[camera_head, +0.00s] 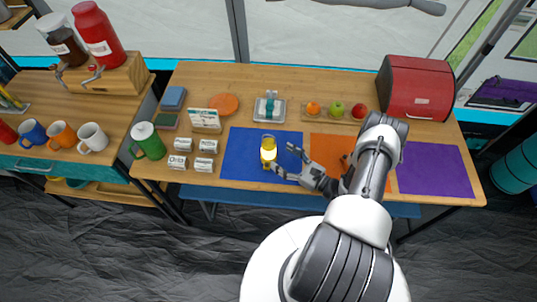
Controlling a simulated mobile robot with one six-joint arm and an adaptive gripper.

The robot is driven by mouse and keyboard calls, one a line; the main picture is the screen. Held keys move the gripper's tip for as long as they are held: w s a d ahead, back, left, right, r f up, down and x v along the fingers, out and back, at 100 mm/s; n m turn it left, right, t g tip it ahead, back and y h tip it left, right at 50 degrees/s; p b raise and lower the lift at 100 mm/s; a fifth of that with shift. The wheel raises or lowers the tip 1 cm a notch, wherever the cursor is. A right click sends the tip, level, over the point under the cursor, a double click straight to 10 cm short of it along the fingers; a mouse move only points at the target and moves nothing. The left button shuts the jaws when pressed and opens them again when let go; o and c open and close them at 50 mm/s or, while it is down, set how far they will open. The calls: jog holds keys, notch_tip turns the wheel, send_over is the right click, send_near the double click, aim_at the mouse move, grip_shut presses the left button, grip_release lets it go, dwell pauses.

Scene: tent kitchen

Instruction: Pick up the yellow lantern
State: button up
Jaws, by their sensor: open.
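The yellow lantern (268,150) stands upright on the blue mat (240,155), near the mat's right side, and its lower part glows. My gripper (283,160) is open just right of the lantern, with its fingers pointing left toward it. One finger is behind and right of the lantern, the other is close to its base. I cannot tell whether the near finger touches it. My arm comes in from the lower right over the orange mat (325,148) and hides part of that mat.
A tray (342,113) with fruit and a rack (269,110) stand behind the mats. A red bread box (416,88) is at the back right. A green mug (147,141) and several small white boxes (204,165) are to the left. The purple mat (433,170) is empty.

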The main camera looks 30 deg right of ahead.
aim_at(274, 154)
jog(key=shift+x, duration=0.8)
jog(key=x, duration=0.4)
jog(key=shift+s+a+r+b, duration=0.1)
jog(key=shift+a+r+b, duration=0.1)
jog(key=shift+a+b, duration=0.2)
jog(key=shift+w+a, duration=0.15)
jog(key=shift+w, duration=0.4)
jog(key=shift+c, duration=0.3)
jog(key=shift+r, duration=0.1)
jog(key=c, duration=1.5)
